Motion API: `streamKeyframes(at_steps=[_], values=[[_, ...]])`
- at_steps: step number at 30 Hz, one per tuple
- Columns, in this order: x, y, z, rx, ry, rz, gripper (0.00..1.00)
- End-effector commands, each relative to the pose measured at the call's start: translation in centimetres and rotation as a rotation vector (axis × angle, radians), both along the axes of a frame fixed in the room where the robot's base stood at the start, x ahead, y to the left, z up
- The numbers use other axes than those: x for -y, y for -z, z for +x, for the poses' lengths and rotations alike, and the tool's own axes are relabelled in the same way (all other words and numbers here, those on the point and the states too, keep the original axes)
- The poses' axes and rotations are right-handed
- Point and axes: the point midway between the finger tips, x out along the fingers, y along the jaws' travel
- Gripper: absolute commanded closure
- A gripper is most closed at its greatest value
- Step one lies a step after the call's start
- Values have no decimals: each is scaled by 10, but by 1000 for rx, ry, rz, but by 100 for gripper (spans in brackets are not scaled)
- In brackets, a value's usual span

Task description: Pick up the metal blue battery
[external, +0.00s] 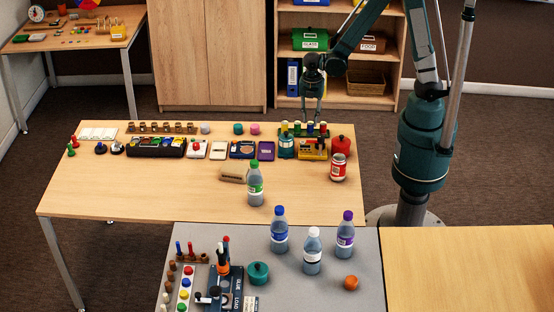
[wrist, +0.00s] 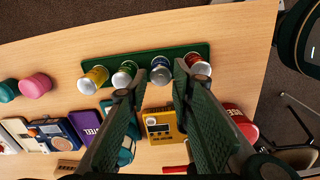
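The metal blue battery (wrist: 161,70) stands in a green holder (wrist: 205,50) in the wrist view, with a silver end facing the camera. It is third in the row, between a green battery (wrist: 124,74) and a red battery (wrist: 198,66); a yellow battery (wrist: 95,77) is at the left end. My gripper (wrist: 155,82) is open and empty, its fingers pointing down over the holder. The blue battery shows in the gap between the fingertips. In the external view my gripper (external: 312,112) hangs above the row, and the blue battery (external: 310,129) is small there.
A yellow device (wrist: 162,124) stands close beside the holder. A red canister (wrist: 240,122) is near the right finger. Several bottles, including a green-capped bottle (external: 255,185), stand nearer the external camera. Pink and teal pots (wrist: 35,85) are to the left.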

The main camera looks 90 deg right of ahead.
Motion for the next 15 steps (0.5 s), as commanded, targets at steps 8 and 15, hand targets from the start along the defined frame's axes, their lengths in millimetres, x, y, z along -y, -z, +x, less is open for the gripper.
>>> streamKeyframes(at_steps=[8, 15], values=[[-1, 26, -1, 0, 0, 0, 76], [0, 47, -1, 0, 0, 0, 76]])
